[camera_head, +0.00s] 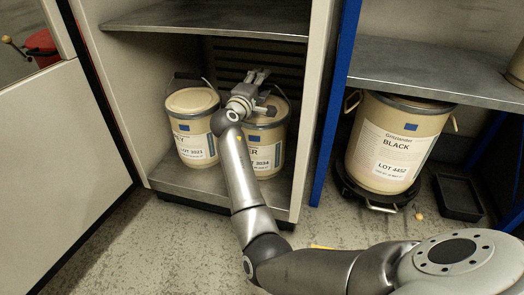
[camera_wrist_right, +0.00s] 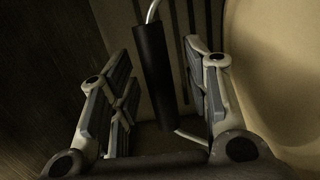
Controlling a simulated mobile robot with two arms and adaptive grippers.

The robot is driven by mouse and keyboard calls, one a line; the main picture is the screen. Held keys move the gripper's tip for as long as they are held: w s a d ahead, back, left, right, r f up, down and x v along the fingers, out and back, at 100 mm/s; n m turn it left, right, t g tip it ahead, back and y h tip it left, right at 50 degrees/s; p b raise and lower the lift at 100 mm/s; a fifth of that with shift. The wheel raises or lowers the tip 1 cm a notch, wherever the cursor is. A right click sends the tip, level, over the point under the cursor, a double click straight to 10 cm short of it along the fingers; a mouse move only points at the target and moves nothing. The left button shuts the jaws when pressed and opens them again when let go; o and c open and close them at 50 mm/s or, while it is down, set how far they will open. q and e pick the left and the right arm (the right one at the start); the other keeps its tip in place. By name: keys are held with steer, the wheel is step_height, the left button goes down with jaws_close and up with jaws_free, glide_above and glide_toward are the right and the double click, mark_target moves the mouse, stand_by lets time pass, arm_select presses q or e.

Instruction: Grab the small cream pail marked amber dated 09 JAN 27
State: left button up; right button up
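Two small cream pails stand side by side on the cabinet's lower shelf. The right pail (camera_head: 264,148) has a label ending in "ER" and a lot number that looks like 2034; the rest is hidden by my arm or too small, and I cannot read a date. The left pail (camera_head: 194,127) has a label ending in "EY". My right gripper (camera_head: 258,80) is above the right pail's top. In the wrist view its fingers (camera_wrist_right: 160,85) are spread, with a black handle grip (camera_wrist_right: 153,75) on a wire bail between them, gaps showing on both sides. My left gripper is not in view.
The cabinet's upper shelf (camera_head: 205,20) is above the gripper, and side walls flank the pails. A larger pail marked BLACK (camera_head: 390,143) sits on a wheeled dolly (camera_head: 375,203) at right, beyond a blue post (camera_head: 335,95). A black tray (camera_head: 459,196) lies beside it.

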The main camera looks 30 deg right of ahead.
jaws_close()
stand_by(0.3)
steer(key=shift+r, duration=0.3)
